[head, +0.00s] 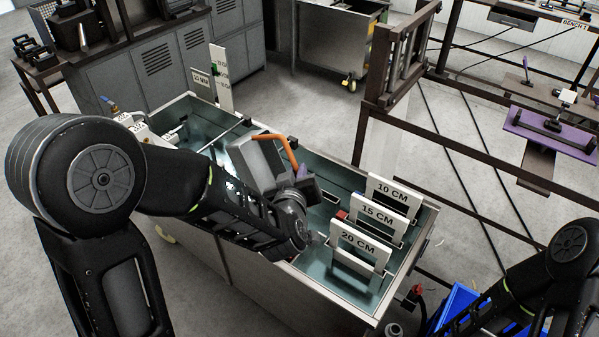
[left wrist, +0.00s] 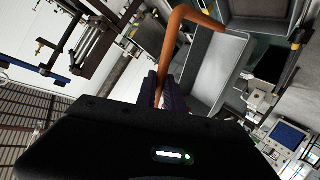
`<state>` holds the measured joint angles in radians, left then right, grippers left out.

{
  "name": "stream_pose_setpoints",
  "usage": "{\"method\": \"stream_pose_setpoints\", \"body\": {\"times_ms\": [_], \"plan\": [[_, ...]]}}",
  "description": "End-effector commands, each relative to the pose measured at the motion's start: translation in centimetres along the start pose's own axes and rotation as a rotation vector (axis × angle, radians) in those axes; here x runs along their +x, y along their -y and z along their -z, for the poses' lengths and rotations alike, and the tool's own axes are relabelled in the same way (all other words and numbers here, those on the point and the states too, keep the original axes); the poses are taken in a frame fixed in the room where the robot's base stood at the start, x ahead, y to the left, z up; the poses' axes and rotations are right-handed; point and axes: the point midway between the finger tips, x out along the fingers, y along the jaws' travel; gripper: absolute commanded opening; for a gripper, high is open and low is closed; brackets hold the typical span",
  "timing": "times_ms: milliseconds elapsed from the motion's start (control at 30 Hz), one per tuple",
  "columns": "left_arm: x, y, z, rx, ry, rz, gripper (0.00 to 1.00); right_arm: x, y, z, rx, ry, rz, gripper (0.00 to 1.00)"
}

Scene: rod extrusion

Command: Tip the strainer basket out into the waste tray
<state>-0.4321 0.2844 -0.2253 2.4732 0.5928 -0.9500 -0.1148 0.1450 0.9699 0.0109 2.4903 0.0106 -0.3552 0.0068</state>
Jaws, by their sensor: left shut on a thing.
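The strainer basket (head: 256,162) is a grey box with a bent orange handle (head: 283,143). It hangs over the long metal trough, tilted in the head view. My left gripper (head: 303,180) is shut on the handle, with its purple fingers around it. In the left wrist view the gripper (left wrist: 161,92) grips the orange handle (left wrist: 186,35), and the grey basket (left wrist: 215,68) is beyond it. I cannot make out any contents in the basket. I cannot surely identify the waste tray. My right gripper is out of view; only part of the right arm shows at lower right.
The metal trough (head: 420,235) has a teal interior and upright white plates marked 10 CM (head: 393,190), 15 CM (head: 377,215) and 20 CM (head: 358,243). A dark frame (head: 405,60) stands behind it. A blue bin (head: 455,302) is on the floor at lower right.

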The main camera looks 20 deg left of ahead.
Motion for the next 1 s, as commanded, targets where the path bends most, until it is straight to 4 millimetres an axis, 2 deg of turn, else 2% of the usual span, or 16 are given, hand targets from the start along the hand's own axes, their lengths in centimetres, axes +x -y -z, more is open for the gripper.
{"method": "stream_pose_setpoints", "body": {"times_ms": [33, 100, 567, 1000], "plan": [[-0.1, -0.2, 0.9, -0.013, 0.005, -0.001, 0.00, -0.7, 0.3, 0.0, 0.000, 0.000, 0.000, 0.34], [-0.1, -0.2, 1.1, -0.026, 0.017, -0.001, 0.00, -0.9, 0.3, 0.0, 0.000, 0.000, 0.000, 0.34], [0.0, -0.1, 1.2, -0.042, 0.032, -0.001, 0.00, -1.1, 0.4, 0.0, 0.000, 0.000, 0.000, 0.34], [0.3, 0.2, 4.0, -0.174, 0.149, 0.000, 0.00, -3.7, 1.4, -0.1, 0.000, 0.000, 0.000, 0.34]]}}
